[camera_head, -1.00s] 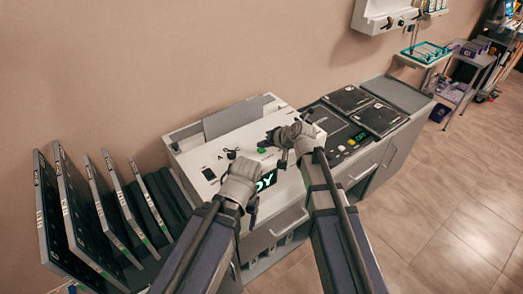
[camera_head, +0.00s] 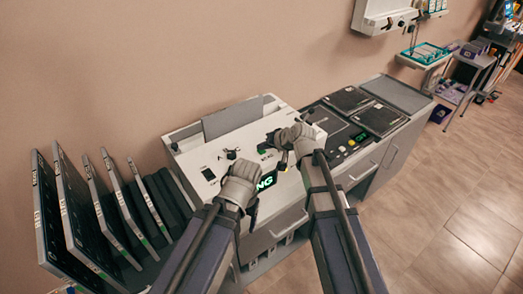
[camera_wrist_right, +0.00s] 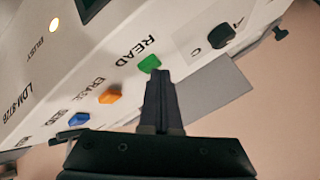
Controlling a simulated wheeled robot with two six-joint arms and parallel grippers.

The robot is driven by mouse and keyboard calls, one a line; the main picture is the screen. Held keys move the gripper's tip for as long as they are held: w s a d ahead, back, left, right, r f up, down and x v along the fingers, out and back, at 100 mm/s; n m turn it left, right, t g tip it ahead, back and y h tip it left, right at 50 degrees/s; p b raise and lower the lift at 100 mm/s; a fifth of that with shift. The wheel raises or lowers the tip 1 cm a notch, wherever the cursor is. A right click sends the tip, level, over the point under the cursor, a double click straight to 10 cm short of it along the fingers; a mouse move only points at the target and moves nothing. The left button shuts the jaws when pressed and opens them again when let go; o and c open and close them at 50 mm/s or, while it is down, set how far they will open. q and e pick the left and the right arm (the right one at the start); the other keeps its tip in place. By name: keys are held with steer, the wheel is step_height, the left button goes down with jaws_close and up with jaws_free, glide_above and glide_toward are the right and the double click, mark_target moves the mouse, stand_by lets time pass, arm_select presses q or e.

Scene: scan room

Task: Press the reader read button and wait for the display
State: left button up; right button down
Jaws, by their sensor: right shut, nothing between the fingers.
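The reader (camera_head: 216,155) is a white box on the bench in the head view. Its green read button (camera_wrist_right: 149,63), under the word READ, shows in the right wrist view. My right gripper (camera_head: 283,164) is over the reader's top; in the wrist view its closed fingertips (camera_wrist_right: 157,76) are at the button's edge, touching or nearly so. The dark display (camera_head: 266,181) on the reader's front shows green letters ending in "NG"; its left part is hidden behind my left gripper (camera_head: 250,208). That gripper is in front of the reader, and its finger opening is unclear.
An orange button (camera_wrist_right: 110,95), a blue button (camera_wrist_right: 79,119) and a black knob (camera_wrist_right: 221,36) are near the read button. Upright dark panels (camera_head: 75,215) stand at the left. Flat dark plates (camera_head: 379,118) lie on the bench at the right.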

mark_target(263, 152)
steer(key=shift+f, duration=0.15)
stand_by(0.3)
steer(key=shift+r+p, duration=0.9)
steer(key=shift+r, duration=0.1)
step_height(263, 152, up, 5)
steer(key=p, duration=0.5)
stand_by(0.4)
